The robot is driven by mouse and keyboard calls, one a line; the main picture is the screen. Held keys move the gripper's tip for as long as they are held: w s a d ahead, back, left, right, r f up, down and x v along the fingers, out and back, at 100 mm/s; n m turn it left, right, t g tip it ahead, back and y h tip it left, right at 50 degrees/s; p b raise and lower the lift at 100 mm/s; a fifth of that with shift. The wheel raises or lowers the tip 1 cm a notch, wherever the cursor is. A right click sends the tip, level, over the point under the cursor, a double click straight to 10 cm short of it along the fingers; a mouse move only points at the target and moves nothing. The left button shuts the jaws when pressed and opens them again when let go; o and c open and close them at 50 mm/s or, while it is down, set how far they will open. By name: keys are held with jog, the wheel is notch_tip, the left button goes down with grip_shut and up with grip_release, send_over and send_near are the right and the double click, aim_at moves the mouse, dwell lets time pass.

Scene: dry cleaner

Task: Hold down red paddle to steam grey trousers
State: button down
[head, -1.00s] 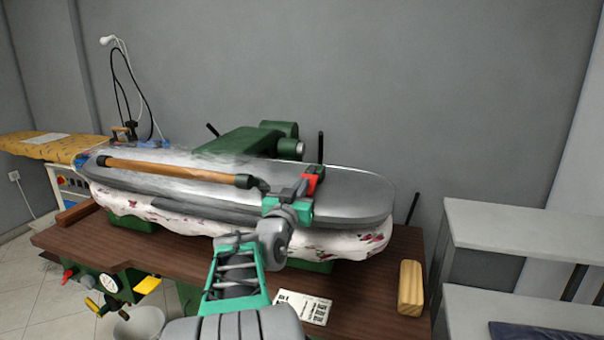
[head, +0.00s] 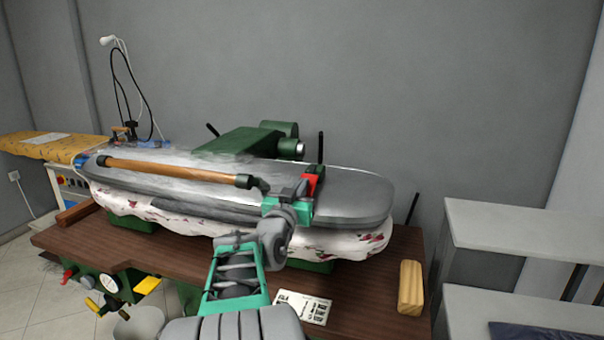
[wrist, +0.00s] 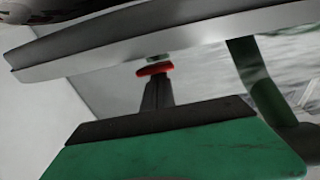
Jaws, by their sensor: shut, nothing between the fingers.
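The red paddle (head: 311,183) sits near the front right of the closed grey press head (head: 352,197). My gripper (head: 302,188) is shut and empty, its tips up against the paddle. In the wrist view, the fingertips (wrist: 155,79) meet the red paddle (wrist: 155,69) just below the press head's rim (wrist: 210,38). A strip of the grey trousers (head: 190,209) shows between the press head and the floral padded lower board (head: 372,240); the rest is hidden. White steam drifts over the press head's left half and blurs the right side of the wrist view.
A wooden handle bar (head: 175,171) runs along the press front, left of my gripper. A wooden block (head: 411,288) and a printed card (head: 303,307) lie on the brown table (head: 110,245). Grey shelves (head: 500,225) stand at the right.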

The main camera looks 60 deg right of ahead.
jog(key=shift+f, duration=0.1)
jog(key=r, duration=0.1)
jog(key=a+r, duration=0.2)
jog(key=r, duration=0.1)
jog(key=shift+p, duration=0.3)
jog(key=s+a+b, duration=0.1)
jog(key=a, duration=0.8)
jog(key=shift+s+f+b, duration=0.3)
jog(key=shift+s+f, duration=0.05)
jog(key=shift+a, duration=0.1)
